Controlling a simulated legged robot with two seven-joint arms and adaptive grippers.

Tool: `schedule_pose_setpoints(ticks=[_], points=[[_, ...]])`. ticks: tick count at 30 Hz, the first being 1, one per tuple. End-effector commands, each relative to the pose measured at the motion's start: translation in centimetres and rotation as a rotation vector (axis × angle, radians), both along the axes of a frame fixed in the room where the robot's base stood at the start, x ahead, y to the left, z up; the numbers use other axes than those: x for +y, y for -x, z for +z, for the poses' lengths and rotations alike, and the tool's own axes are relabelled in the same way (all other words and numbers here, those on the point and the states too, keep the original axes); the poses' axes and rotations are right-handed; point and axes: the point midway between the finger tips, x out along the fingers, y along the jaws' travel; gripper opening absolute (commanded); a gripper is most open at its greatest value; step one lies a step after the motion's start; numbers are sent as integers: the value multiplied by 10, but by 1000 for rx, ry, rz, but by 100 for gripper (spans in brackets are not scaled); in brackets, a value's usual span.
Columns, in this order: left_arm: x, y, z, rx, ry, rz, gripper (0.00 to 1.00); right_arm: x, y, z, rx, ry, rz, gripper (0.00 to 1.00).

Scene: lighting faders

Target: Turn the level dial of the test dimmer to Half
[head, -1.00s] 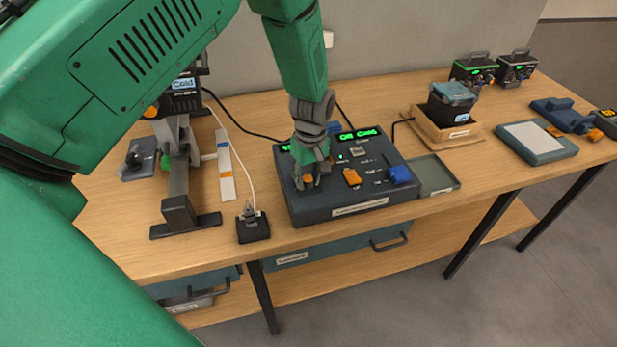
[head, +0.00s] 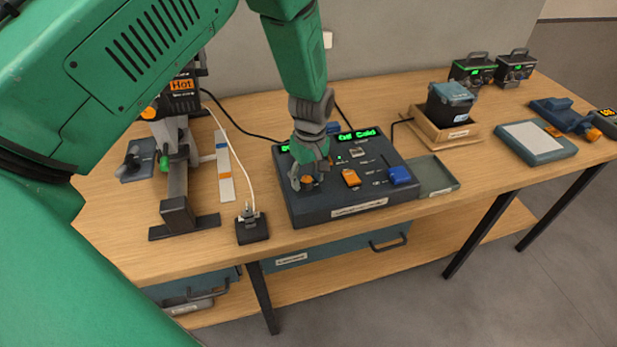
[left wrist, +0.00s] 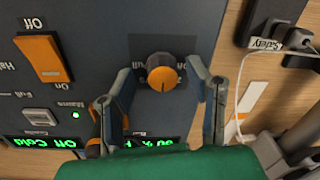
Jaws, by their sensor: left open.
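The dark control box (head: 352,214) stands at the table's front edge. Its level dial (left wrist: 161,72) is a round black knob with an orange cap, near the box's left end; a mark on the cap points down in the left wrist view. In the head view the dial (head: 307,180) is partly hidden by my left gripper (head: 308,178). In the left wrist view my left gripper (left wrist: 161,82) is open, one finger on each side of the dial, with gaps between. The green display (left wrist: 133,143) below it is partly hidden by my gripper. My right gripper is not in view.
The box also carries an orange rocker switch (head: 351,178) and a blue control (head: 400,175). A small black block with a cable (head: 252,230) stands left of it. A dark stand (head: 178,213) is farther left. A shallow tray (head: 438,187) adjoins on the right.

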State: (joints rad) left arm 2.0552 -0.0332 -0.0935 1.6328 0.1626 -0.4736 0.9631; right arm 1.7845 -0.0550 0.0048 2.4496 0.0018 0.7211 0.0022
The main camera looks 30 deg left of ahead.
Motion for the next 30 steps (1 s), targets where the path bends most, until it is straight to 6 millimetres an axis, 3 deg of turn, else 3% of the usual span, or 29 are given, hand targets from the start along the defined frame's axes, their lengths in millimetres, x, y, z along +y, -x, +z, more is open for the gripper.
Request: schedule_pose_setpoints(ticks=[16, 22, 30], points=[[-2, -8, 99, -4, -1, 0, 45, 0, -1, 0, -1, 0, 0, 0], [-2, -9, 114, -1, 0, 0, 45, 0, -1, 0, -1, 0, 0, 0], [-2, -9, 116, -1, 0, 0, 45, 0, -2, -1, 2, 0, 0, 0]])
